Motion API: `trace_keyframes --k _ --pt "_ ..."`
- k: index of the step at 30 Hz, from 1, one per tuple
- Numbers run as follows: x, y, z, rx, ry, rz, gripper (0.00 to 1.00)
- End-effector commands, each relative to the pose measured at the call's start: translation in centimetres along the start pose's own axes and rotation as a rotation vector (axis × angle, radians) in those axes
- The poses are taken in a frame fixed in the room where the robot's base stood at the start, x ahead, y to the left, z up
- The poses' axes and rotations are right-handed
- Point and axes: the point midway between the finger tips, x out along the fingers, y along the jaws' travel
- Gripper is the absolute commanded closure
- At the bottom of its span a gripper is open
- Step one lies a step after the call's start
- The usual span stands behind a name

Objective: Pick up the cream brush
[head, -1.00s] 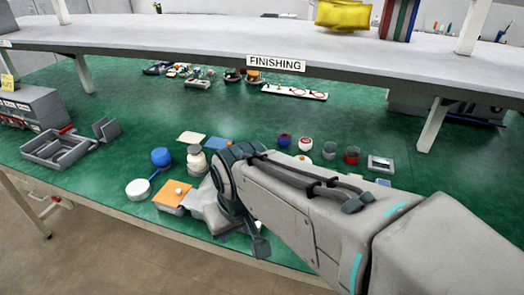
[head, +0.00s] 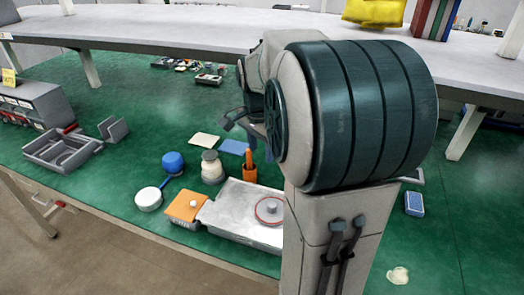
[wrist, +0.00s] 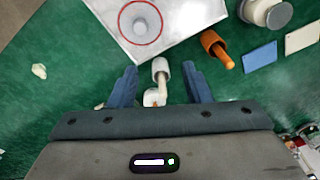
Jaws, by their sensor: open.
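The cream brush (wrist: 160,76) shows in the wrist view, its end beside the white tray (wrist: 188,16). My gripper (wrist: 159,68) is open, with one blue finger on either side of the brush and visible gaps to both. I cannot tell how far the brush is below the fingertips. In the head view my arm hides the brush. An orange brush (wrist: 216,48) lies to the right of it in the wrist view, and it also shows in the head view (head: 249,170).
The tray holds a red ring with a grey knob (head: 269,209). A blue card (wrist: 260,57) lies near the orange brush. A shelf (head: 150,30) spans the back.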

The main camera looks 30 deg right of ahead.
Motion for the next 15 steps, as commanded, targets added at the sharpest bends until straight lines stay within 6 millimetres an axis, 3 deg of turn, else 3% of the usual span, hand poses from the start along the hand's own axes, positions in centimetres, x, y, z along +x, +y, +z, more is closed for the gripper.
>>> trace_keyframes --k 3,9,15 --pt "1.7 -0.9 -4.5 0.258 -0.022 0.030 0.56" --pt "4.2 -1.1 -11.0 0.641 -0.051 0.067 0.56" --pt "5.9 -0.6 -14.8 0.871 -0.068 0.088 0.56"
